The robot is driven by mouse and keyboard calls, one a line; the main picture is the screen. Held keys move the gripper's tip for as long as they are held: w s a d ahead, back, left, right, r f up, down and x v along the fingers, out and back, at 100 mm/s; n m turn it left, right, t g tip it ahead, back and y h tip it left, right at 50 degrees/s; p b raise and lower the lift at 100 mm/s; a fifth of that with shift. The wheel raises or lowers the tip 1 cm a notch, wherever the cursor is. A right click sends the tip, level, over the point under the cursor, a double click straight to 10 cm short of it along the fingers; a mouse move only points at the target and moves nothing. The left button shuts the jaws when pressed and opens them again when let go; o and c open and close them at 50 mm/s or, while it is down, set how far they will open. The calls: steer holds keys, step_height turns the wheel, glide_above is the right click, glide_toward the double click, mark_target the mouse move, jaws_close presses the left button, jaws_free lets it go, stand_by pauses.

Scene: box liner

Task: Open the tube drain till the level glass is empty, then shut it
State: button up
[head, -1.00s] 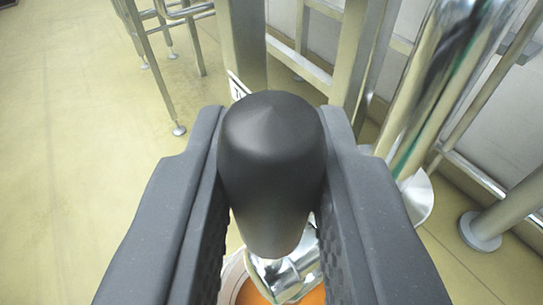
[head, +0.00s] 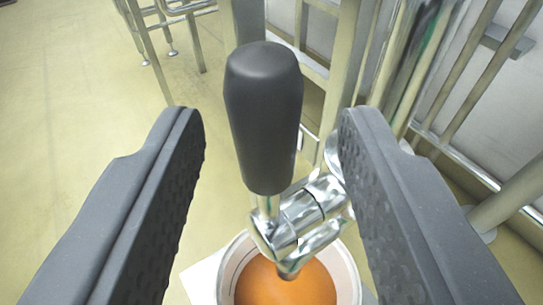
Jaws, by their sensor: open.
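The drain handle (head: 264,115) is a black grip on a bright metal valve (head: 300,210). It stands nearly upright in the picture, between my two jaws. My gripper (head: 268,125) is open, with a gap on both sides of the handle, so it is not touching it. The valve's short spout points down over a white-rimmed bucket (head: 350,280) holding orange-brown liquid. I cannot make out any stream from the spout. The level glass cannot be made out in this view.
Steel frame posts (head: 340,100) and a shiny pipe (head: 405,65) stand close behind and right of the handle. A steel rail stand (head: 150,50) is at the upper left. The yellowish floor (head: 75,130) at the left is clear.

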steer(key=p+v, duration=0.2)
steer(key=v, duration=0.9)
steer(key=shift+s, duration=0.25)
step_height(320, 180, up, 30)
steer(key=s+a+p, duration=0.2)
steer(key=p, duration=0.1)
steer(key=s+r+p, duration=0.1)
steer(key=s+r, duration=0.7)
steer(key=r, duration=0.2)
steer(key=s+r+p, duration=0.1)
steer(key=s+r, duration=0.6)
steer(key=r, duration=0.4)
steer(key=shift+s+r+n+y, duration=0.3)
steer(key=shift+s, duration=0.05)
steer(key=shift+c, duration=0.2)
